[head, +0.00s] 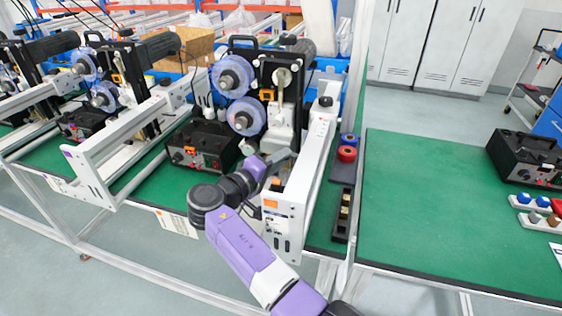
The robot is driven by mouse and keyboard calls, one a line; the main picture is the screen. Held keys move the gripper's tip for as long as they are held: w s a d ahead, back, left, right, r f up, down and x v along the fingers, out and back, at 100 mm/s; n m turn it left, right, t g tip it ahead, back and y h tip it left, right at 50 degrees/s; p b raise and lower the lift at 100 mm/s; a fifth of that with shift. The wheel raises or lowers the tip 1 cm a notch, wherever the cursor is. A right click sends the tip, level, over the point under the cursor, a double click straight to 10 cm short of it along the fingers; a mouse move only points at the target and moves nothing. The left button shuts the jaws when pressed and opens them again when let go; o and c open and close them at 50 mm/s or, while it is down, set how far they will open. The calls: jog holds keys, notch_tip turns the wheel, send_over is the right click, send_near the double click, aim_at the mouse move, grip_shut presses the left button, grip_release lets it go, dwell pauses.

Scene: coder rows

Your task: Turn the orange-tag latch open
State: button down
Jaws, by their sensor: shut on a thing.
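A coder machine with blue-purple film reels (232,76) stands on the green bench between white rails. An orange tag (270,203) is on the white end plate at the near end of its right rail. My gripper (281,157) is just above and behind this plate, at the end of my purple arm. It is shut on a small part there, which looks like the orange-tag latch. The jaws and my wrist hide most of the latch, so its angle is unclear. Another orange patch (267,95) shows higher on the machine's front.
A black control box (203,145) sits left of my gripper, close to my wrist. The white right rail (312,160) runs beside it. Red and blue rolls (347,153) lie in a dark tray to the right. The right green bench (430,205) is mostly clear.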

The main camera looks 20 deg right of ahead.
jog(key=shift+a+n+h, duration=0.1)
jog(key=shift+n+h, duration=0.2)
jog(key=shift+n, duration=0.2)
jog(key=c, duration=1.3)
grip_release()
jog(key=shift+o, duration=0.2)
jog(key=b+v, duration=0.1)
jog(key=v, duration=0.6)
jog(key=shift+s+a+f, duration=0.1)
jog(key=shift+s+a, duration=0.15)
jog(key=shift+a, duration=0.05)
